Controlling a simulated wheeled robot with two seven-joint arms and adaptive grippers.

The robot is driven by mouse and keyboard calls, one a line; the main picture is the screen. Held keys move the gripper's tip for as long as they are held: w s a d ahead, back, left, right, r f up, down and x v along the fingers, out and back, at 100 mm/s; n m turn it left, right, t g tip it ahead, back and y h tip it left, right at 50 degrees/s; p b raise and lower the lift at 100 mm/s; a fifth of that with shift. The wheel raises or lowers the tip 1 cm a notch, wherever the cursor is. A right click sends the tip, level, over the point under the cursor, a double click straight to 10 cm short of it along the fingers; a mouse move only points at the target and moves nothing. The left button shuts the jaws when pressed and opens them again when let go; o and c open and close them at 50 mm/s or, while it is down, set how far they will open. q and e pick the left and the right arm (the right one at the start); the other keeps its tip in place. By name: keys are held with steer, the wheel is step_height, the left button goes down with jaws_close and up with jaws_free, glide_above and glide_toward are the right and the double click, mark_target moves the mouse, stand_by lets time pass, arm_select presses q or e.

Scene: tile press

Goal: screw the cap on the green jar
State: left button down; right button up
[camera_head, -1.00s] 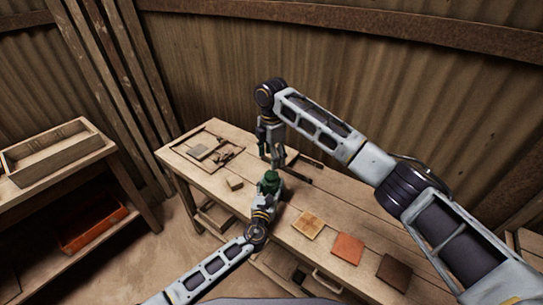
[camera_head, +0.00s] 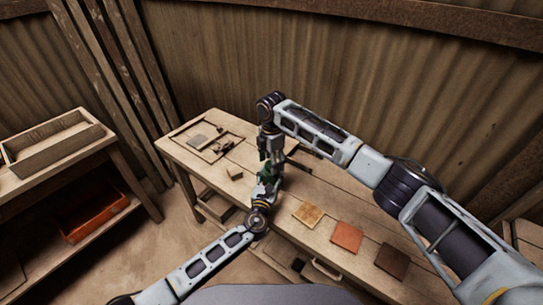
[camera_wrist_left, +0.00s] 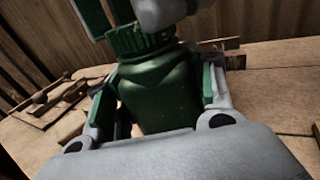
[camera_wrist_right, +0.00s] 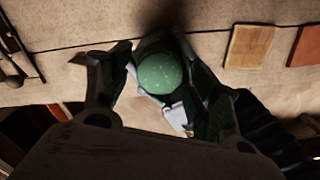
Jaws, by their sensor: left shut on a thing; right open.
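The green jar (camera_wrist_left: 160,95) stands upright above the workbench, and my left gripper (camera_head: 265,184) is shut around its body. A green ridged cap (camera_wrist_left: 143,40) sits on top of the jar; whether it is threaded on cannot be told. From above, in the right wrist view, the cap's speckled round top (camera_wrist_right: 161,73) shows between my right gripper's fingers. My right gripper (camera_head: 271,160) is open and points down over the cap, one finger on each side. Whether either finger touches the cap is unclear. In the head view the arms mostly hide the jar and cap.
On the workbench, a tan tile (camera_head: 308,214), an orange tile (camera_head: 347,236) and a dark brown tile (camera_head: 392,260) lie to the right. A small wooden block (camera_head: 234,172) and a shallow tray (camera_head: 190,152) lie to the left. Dark bars lie behind the grippers.

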steer(key=shift+f, duration=0.3)
steer(key=c, duration=1.1)
steer(key=shift+o, duration=0.2)
steer(key=m, duration=0.4)
steer(key=shift+m, duration=0.4)
steer(key=m, duration=0.9)
steer(key=shift+a, duration=0.1)
steer(key=m, duration=0.4)
steer(key=o, duration=1.2)
